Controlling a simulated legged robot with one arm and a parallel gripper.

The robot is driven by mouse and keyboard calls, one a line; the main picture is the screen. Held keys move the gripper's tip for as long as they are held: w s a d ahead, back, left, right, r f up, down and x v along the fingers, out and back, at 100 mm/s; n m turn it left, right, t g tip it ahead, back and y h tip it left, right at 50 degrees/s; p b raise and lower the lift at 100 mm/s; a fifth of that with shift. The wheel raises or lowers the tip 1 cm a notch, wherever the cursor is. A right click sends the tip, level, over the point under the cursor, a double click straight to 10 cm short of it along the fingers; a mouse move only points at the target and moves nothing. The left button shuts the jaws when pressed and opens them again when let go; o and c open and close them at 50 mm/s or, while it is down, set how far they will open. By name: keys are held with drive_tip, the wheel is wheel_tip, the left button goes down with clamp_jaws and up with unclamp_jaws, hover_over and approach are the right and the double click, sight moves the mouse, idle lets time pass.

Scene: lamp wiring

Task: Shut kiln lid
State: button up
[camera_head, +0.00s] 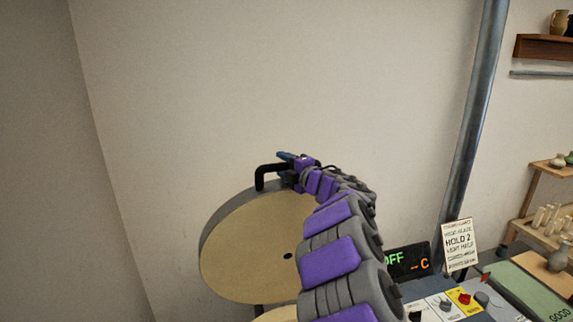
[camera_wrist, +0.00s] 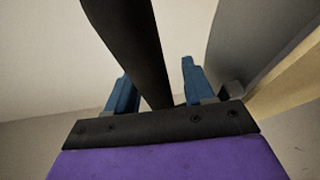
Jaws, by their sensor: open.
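The kiln lid (camera_head: 245,245) is a round, cream-faced disc with a grey rim. It stands raised and tilted, with its pale inner face toward the head camera. A black handle (camera_head: 263,176) sticks out from the upper rim. My gripper (camera_head: 287,157) is at the right end of this handle. In the wrist view, the black handle bar (camera_wrist: 133,35) runs between the two blue fingers of my gripper (camera_wrist: 158,88), which are open, with a gap visible on the left side. The lid's grey rim (camera_wrist: 245,45) is on the right. My arm hides the lid's right part.
A kiln rim (camera_head: 275,314) shows partly at the bottom. A display (camera_head: 405,262) reading OFF and a control panel (camera_head: 455,300) with knobs stand at lower right. A note (camera_head: 460,245) and a grey pipe (camera_head: 480,120) are behind. Shelves (camera_head: 545,190) with pottery are far right.

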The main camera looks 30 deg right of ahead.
drive_tip(key=a, duration=0.2)
drive_tip(key=shift+w+a+r, duration=0.2)
drive_tip(key=shift+w+a, duration=0.1)
drive_tip(key=shift+w, duration=0.1)
drive_tip(key=d, duration=0.3)
drive_tip(key=shift+d+f, duration=0.25)
drive_tip(key=shift+d, duration=0.1)
drive_tip(key=shift+c, duration=1.4)
drive_tip(key=shift+d, duration=0.2)
drive_tip(key=shift+c, duration=0.7)
drive_tip(key=shift+s+a, duration=0.2)
drive_tip(key=shift+a, duration=0.7)
drive_tip(key=c, duration=0.4)
drive_tip(key=shift+w+a, duration=0.1)
drive_tip(key=shift+a, duration=0.05)
clamp_jaws()
